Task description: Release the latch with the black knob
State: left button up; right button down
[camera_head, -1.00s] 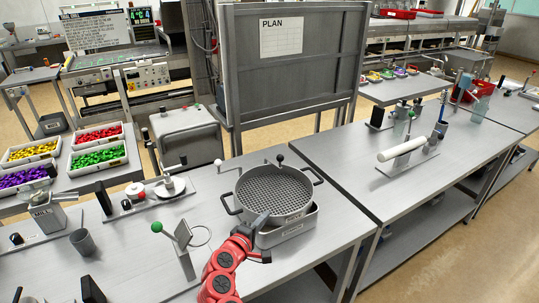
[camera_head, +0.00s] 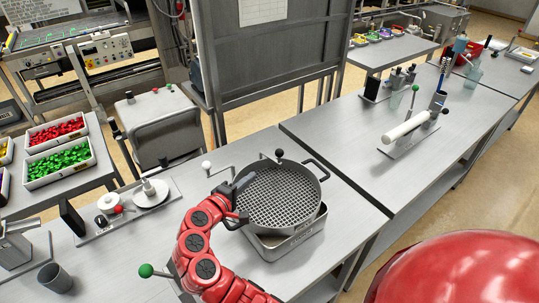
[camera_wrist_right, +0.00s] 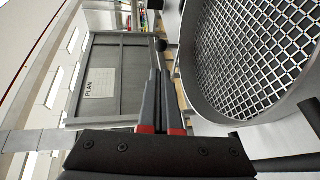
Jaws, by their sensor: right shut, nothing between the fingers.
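A round grey pan with a mesh floor (camera_head: 280,198) and two side handles sits on a square metal base (camera_head: 290,244) on the workbench. A black knob (camera_head: 279,153) on a short rod stands at the pan's far rim. A white knob (camera_head: 206,165) on a bent rod is at the pan's left. My right gripper (camera_head: 245,181) is over the pan's left rim, shut and empty, between the two knobs in the picture. In the right wrist view its fingers (camera_wrist_right: 158,75) point towards the black knob (camera_wrist_right: 160,45), which shows just past the tips; contact cannot be told. My left gripper is out of view.
A green-knobbed lever (camera_head: 146,270) stands left of my arm. A fixture with a white disc (camera_head: 151,194) and a grey cup (camera_head: 55,278) are further left. A board marked PLAN (camera_wrist_right: 100,82) stands behind the bench.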

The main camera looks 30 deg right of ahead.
aim_at(277, 155)
jog(key=b+x, duration=0.1)
jog(key=x, duration=1.3)
jog(key=shift+w+f, duration=0.15)
jog(key=shift+w, duration=0.05)
